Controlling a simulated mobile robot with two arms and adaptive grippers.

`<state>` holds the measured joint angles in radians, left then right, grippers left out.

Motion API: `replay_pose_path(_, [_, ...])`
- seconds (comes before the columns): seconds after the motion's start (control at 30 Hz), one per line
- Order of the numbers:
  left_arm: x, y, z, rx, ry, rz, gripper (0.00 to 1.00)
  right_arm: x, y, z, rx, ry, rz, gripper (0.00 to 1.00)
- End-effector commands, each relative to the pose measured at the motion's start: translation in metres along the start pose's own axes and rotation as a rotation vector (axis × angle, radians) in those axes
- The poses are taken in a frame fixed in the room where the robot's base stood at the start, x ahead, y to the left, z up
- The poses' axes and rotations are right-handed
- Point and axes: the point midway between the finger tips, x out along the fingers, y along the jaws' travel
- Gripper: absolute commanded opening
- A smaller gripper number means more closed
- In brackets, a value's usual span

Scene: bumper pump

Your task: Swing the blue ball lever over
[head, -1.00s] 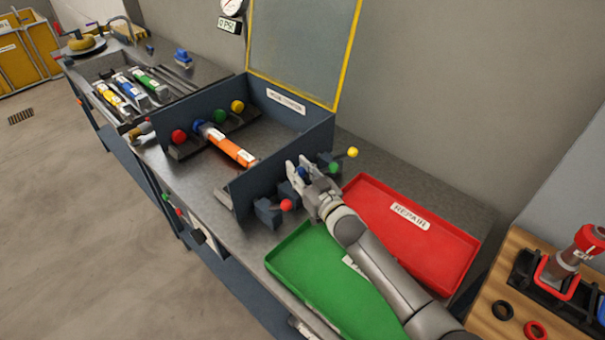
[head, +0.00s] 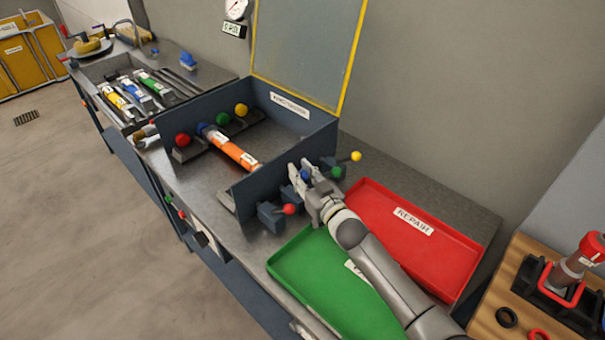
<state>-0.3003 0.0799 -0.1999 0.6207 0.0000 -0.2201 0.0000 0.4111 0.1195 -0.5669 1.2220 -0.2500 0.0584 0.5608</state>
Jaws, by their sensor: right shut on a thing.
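The blue ball lever (head: 305,175) is on the outer right wall of the dark test box (head: 245,195). It sits between the red ball lever (head: 289,209) and the green ball lever (head: 337,172), with a yellow ball lever (head: 356,156) farther back. My right gripper (head: 303,172) is at the blue ball, shut on it, with its fingers on either side; they partly hide the ball and its stem. My left gripper is not in view.
A green tray (head: 290,262) and a red REPAIR tray (head: 465,243) lie under and beside my right arm. An orange cylinder (head: 235,152) lies inside the box, whose clear yellow-framed lid (head: 310,45) stands open. Neighbouring levers are close to my gripper.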

Motion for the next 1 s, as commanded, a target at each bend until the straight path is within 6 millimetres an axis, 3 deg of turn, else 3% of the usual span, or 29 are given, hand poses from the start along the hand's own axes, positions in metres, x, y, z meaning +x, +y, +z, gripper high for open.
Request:
replay_pose_path(0.73, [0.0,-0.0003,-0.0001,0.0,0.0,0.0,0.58,0.0013,-0.0039,-0.0036,0.002,0.009,-0.007,0.0])
replay_pose_path(0.77, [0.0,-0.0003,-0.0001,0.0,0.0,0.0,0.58,0.0013,-0.0039,-0.0036,0.002,0.008,-0.007,0.24])
replay_pose_path(0.93, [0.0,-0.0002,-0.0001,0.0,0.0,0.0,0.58,0.001,-0.0031,-0.0025,0.002,0.006,-0.005,0.46])
replay_pose_path(1.0, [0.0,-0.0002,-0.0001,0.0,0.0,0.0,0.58,0.0007,-0.0024,-0.0018,0.001,0.004,-0.004,0.47])
